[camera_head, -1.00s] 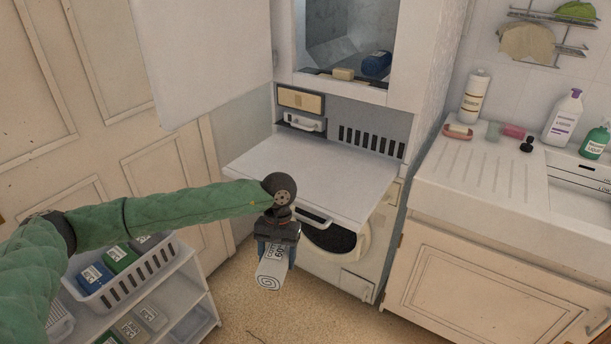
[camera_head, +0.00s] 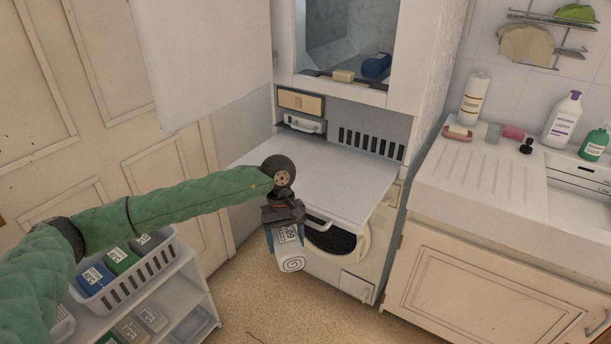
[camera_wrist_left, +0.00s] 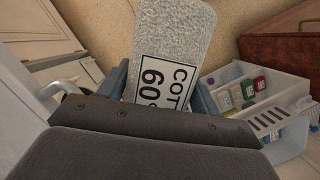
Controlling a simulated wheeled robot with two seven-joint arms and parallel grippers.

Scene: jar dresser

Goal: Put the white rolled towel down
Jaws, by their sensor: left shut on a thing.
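The right gripper is not in view.
The pull-out shelf (camera_head: 325,180) is bare, above the round washer door (camera_head: 335,240). A white basket (camera_head: 125,285) of rolled items stands on a low rack at left. A sink counter (camera_head: 480,180) with bottles is at right. Open floor (camera_head: 270,310) lies below.

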